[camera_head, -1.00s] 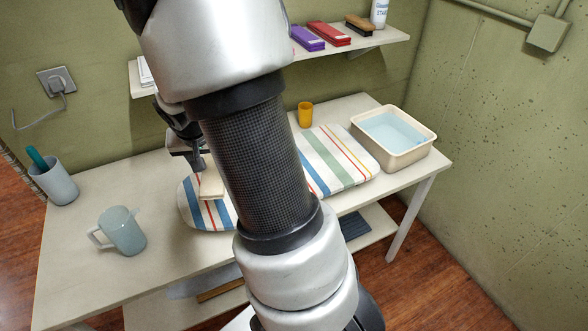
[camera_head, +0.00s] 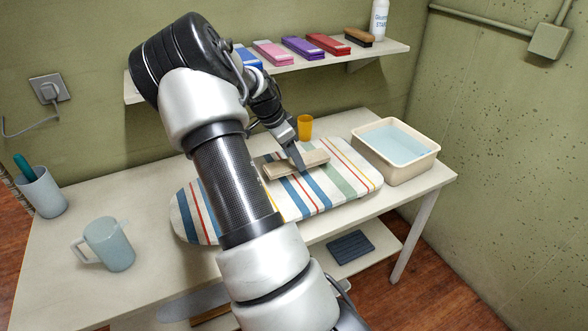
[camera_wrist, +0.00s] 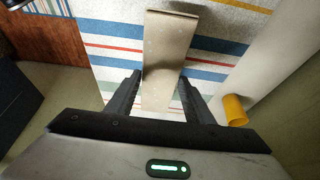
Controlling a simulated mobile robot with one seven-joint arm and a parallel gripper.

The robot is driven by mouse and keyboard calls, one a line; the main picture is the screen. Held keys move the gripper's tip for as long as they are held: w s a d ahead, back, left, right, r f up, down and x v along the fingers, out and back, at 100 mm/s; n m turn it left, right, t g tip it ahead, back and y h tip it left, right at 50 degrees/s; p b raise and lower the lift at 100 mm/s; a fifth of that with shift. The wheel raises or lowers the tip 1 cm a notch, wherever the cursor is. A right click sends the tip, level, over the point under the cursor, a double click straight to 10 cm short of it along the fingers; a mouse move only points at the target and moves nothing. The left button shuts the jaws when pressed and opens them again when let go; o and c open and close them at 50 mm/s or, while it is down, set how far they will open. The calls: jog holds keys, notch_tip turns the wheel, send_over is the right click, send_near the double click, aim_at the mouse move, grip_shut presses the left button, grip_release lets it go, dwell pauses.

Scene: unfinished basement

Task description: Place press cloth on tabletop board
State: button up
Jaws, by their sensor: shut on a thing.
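The press cloth appears as a beige folded strip (camera_head: 283,167), and it also shows in the wrist view (camera_wrist: 168,45). My gripper (camera_head: 296,163) is shut on it, with one dark finger on each side of the strip in the wrist view (camera_wrist: 160,92). The tabletop board (camera_head: 347,182) has a white cover with blue, red, green and yellow stripes and lies on the table. The cloth is over the board's middle to right part, low above it or touching; I cannot tell which. My arm hides part of the board's left half.
A cream basin of water (camera_head: 430,165) stands right of the board. A yellow cup (camera_head: 305,127) is behind it. A pitcher (camera_head: 108,245) and a grey cup (camera_head: 42,192) stand at the left. A wall shelf (camera_head: 345,60) with colored boxes hangs behind.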

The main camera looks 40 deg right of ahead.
aim_at(291, 162)
jog(key=shift+f, duration=2)
jog(key=shift+f, duration=0.15)
jog(key=o, duration=1.1)
